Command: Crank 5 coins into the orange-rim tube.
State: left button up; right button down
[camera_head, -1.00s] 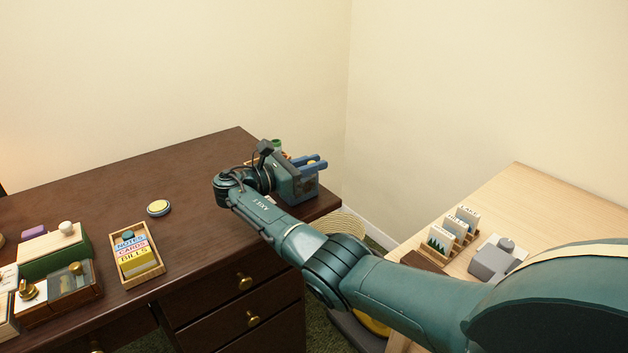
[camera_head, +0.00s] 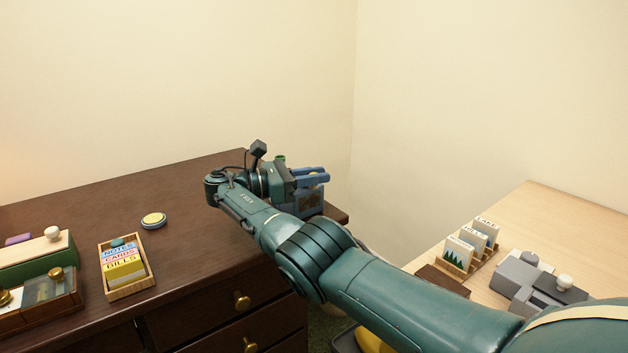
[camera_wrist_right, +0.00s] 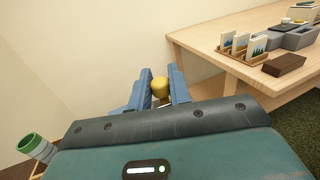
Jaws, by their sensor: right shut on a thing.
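My right gripper (camera_head: 314,177) is over the far right corner of the dark desk (camera_head: 190,205). In the right wrist view its blue fingers (camera_wrist_right: 160,92) are shut on a round yellow knob (camera_wrist_right: 159,86), perhaps the crank's handle. What the knob is fixed to is hidden behind the fingers and the gripper body. A green-rimmed white tube (camera_wrist_right: 32,147) stands beside the gripper at the lower left of the wrist view. Its green rim also shows behind my wrist in the head view (camera_head: 281,159). I see no orange-rim tube and no coins. My left gripper is out of view.
On the desk are a round blue-and-yellow disc (camera_head: 153,220), a wooden card box (camera_head: 127,291) and a green box (camera_head: 38,259). A light wood table (camera_head: 560,228) at the right holds a card rack (camera_head: 470,261) and grey boxes (camera_head: 520,277). Walls close the corner behind.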

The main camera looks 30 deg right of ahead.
dwell(0.3)
jog(key=c, duration=1.3)
grip_release()
jog(key=shift+c, duration=0.2)
